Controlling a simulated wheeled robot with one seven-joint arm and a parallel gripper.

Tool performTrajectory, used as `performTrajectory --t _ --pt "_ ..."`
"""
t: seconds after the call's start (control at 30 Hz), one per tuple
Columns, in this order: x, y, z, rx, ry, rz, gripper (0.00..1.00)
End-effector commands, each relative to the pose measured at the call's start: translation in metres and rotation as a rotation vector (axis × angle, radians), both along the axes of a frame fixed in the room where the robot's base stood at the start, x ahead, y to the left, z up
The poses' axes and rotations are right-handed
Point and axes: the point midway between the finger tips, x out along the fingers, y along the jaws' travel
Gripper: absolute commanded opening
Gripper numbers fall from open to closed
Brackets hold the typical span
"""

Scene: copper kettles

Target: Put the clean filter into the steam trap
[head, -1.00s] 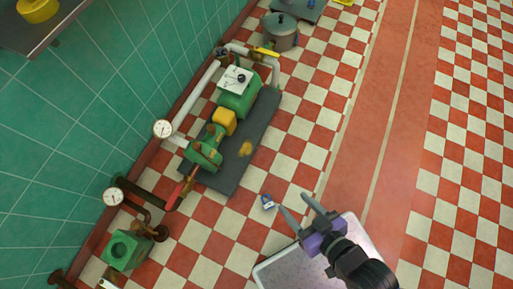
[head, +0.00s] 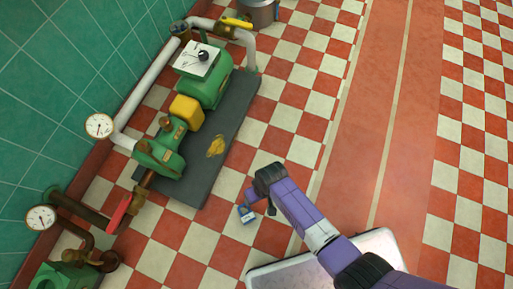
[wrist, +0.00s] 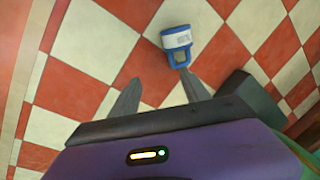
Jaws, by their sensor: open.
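A small blue-and-white object with a loop handle, padlock-like in shape (head: 246,214), lies on the checked floor. It also shows in the wrist view (wrist: 177,40), just beyond the right fingertip. I cannot tell whether it is the clean filter. My gripper (wrist: 158,86) is open and empty over the floor, fingers toward this object. In the head view my arm mostly hides the gripper. A green block-shaped fitting (head: 68,277), possibly the steam trap, stands at the lower left, cut off by the frame. No other filter can be made out.
A green pump with a yellow coupling (head: 187,110) stands on a dark plinth (head: 226,152) against the tiled wall. Gauges, pipes and a red lever (head: 119,213) are left of it. A pale tray-like surface (head: 285,278) is at the bottom. Open floor lies right.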

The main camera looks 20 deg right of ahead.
Motion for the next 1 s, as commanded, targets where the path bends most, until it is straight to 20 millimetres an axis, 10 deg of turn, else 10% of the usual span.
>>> performTrajectory --t 1.0 --pt "-0.008 0.016 -0.077 -0.003 0.008 0.003 0.55"
